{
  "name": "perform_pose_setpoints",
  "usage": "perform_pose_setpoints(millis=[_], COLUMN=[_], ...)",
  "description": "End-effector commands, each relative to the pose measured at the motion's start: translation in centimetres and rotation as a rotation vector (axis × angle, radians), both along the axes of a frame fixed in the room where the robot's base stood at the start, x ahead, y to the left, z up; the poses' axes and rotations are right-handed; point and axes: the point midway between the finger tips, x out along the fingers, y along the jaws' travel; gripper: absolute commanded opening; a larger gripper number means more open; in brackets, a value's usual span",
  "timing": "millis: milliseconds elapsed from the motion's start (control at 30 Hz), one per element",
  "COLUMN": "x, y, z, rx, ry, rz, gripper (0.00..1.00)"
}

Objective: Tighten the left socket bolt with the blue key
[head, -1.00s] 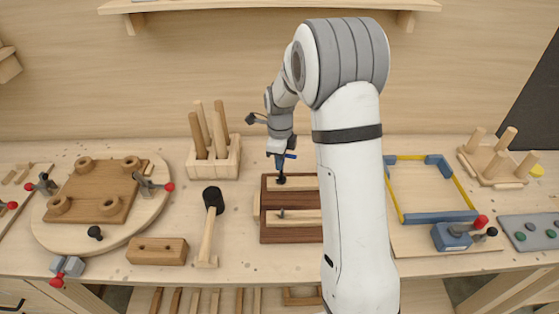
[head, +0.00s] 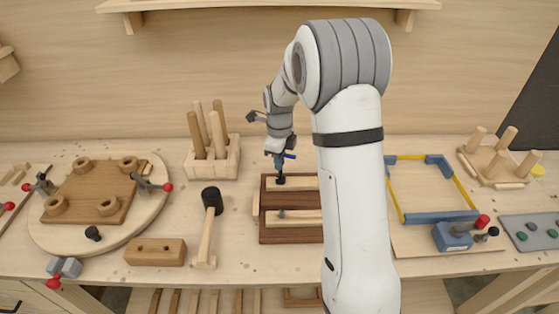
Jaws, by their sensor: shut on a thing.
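My gripper (head: 280,172) is at the back left of a dark wooden board (head: 290,235) with two pale strips on it. It is shut on the blue key (head: 290,156), whose blue handle shows just beside and below my wrist. The fingertips point down at the left end of the rear pale strip (head: 304,184). The socket bolt under them is hidden or too small to make out. A small grey bolt-like piece (head: 282,213) stands near the left end of the front pale strip (head: 300,217). My arm covers the board's right side.
A black-headed mallet (head: 210,215) and a drilled wooden block (head: 156,251) lie left of the board. A peg holder (head: 212,158) stands behind them. A round board with clamps (head: 130,225) is further left. A blue-cornered frame (head: 436,216) lies to the right.

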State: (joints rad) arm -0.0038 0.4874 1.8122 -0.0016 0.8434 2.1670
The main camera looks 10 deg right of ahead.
Motion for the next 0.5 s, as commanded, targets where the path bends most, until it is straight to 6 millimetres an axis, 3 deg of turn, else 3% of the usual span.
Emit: perform_pose_setpoints(millis=[500], x=[0.3], y=[0.0], z=[4.0], rx=[0.001], ry=[-0.014], rz=[0.010], gripper=[0.00])
